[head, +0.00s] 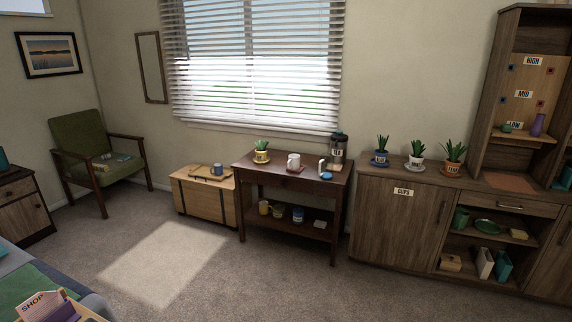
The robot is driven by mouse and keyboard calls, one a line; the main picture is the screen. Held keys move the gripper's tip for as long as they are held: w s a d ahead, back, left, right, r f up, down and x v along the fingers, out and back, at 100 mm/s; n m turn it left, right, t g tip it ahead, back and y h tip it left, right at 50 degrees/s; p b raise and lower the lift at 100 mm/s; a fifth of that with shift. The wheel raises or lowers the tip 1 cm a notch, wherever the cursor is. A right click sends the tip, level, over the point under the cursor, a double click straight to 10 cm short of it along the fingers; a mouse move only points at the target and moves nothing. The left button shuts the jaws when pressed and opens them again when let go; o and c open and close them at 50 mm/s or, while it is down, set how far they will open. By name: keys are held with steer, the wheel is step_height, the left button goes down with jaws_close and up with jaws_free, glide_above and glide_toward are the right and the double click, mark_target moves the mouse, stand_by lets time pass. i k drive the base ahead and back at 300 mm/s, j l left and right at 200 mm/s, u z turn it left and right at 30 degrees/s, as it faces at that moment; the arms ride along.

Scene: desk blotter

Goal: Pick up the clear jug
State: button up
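A tall, greyish vessel with a dark top (338,150) stands at the back right corner of the dark wooden side table (262,168) under the window. It looks partly see-through and may be the clear jug, but it is too small to tell. A small pale upright item with blue on it (322,166) stands in front of it and is also unclear. A white mug (293,161) sits on a reddish coaster to their left. My gripper is not in view.
A potted plant (261,152) is on the table's left; several cups are on its lower shelf. A wooden chest (204,196) stands left, a cabinet (398,222) right. Carpet (215,275) in front is open. A bed or desk edge (88,300) fills the lower left.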

mark_target(325, 166)
steer(key=i, duration=1.3)
steer(key=i+l+u, duration=0.1)
steer(key=i, duration=1.25)
steer(key=i+l, duration=0.15)
steer(key=i, duration=1.15)
steer(key=i+u, duration=0.25)
steer(key=i, duration=0.05)
